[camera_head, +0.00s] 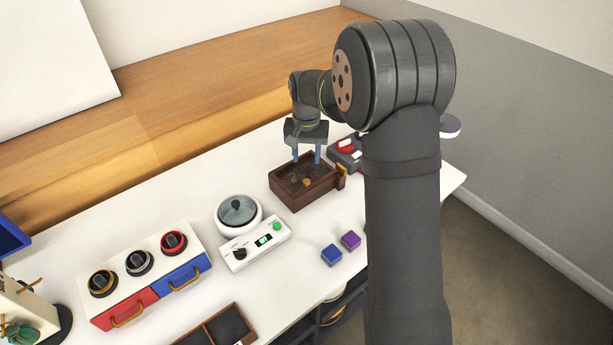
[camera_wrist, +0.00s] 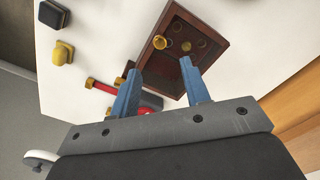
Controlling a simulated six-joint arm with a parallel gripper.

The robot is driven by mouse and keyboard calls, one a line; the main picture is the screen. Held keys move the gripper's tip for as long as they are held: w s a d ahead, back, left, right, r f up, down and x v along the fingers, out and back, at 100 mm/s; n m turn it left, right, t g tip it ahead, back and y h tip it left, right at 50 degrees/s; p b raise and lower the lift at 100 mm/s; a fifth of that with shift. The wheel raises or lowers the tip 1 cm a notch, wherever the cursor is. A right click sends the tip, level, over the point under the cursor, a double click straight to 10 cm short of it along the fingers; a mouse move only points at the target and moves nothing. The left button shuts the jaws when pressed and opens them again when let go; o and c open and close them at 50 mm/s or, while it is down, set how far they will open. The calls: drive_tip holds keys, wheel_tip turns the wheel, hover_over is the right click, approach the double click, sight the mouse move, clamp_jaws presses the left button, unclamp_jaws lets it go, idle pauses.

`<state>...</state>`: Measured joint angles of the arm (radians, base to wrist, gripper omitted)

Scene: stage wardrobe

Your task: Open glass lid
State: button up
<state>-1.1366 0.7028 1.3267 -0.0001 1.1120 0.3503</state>
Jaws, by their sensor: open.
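A dark wooden box (camera_head: 289,202) stands on the white table; its top looks covered by a see-through pane, though the glass is hard to make out. A small gold knob (camera_head: 306,182) shows near its front edge, also in the wrist view (camera_wrist: 160,42). Dim round items show inside the box (camera_wrist: 174,17). A white round pot (camera_head: 223,228) left of it has a clear glass lid (camera_head: 238,211) with a dark knob. My gripper (camera_head: 306,158) is open and empty above the wooden box, blue fingers pointing down. In the wrist view its fingertips (camera_wrist: 160,68) are spread near the box's rim.
A grey and red device (camera_head: 345,152) stands close behind the box at right. A knob-and-drawer unit (camera_head: 150,275) is at left.

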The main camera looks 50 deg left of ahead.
sight(307, 181)
wheel_tip(307, 181, down, 9)
drive_tip(key=shift+r, duration=0.1)
idle(0.3)
clamp_jaws()
